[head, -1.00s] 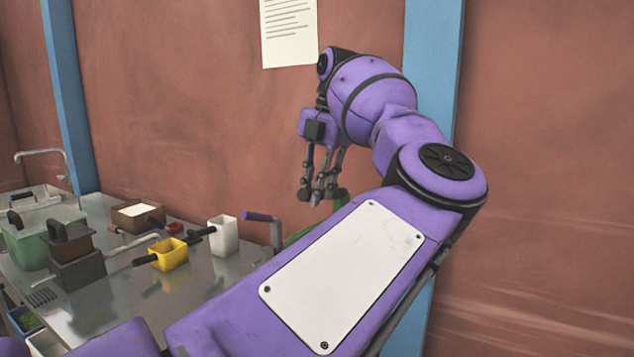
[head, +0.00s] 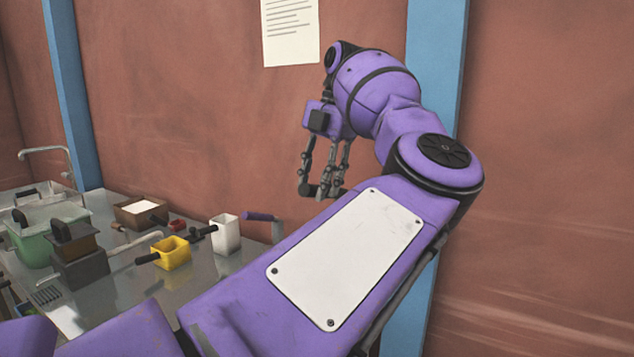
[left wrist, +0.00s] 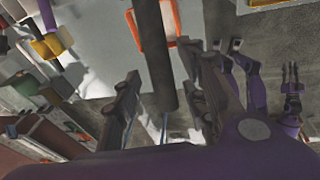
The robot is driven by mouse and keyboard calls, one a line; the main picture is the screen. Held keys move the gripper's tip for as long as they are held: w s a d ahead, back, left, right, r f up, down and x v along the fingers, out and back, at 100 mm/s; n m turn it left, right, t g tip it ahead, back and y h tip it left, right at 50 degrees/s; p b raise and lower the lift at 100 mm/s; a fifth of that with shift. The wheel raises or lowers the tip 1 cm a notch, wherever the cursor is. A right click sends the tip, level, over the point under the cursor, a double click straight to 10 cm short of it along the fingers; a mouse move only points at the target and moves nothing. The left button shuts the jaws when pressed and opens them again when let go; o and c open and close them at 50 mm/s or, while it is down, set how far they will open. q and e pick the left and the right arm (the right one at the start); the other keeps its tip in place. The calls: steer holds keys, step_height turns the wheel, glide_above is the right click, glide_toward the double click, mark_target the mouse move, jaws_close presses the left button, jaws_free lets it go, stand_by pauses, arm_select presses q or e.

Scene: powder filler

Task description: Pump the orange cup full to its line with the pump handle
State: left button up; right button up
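My left gripper (head: 323,192) hangs near the back wall, right of a purple-handled grey lever (head: 262,217) that may be the pump handle. The left wrist view shows its fingers (left wrist: 168,82) spread, with a thick dark cylinder between them and a visible gap beside it. I cannot tell what the cylinder belongs to. An orange edge (left wrist: 168,44), perhaps the orange cup's rim, shows behind that cylinder; its fill level is not visible. My arm hides much of the area below the gripper in the head view. A small gripper, apparently my right (left wrist: 291,75), shows at the wrist view's right edge.
A yellow cup (head: 172,254) and a white cup (head: 226,237) with dark handles stand on the metal table (head: 125,295). A brown box (head: 134,218), dark block (head: 80,271) and green container (head: 32,245) stand farther left. A paper hangs on the wall.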

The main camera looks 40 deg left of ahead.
arm_select(q)
steer(key=shift+f, duration=0.15)
steer(key=v, duration=1.2)
stand_by(0.6)
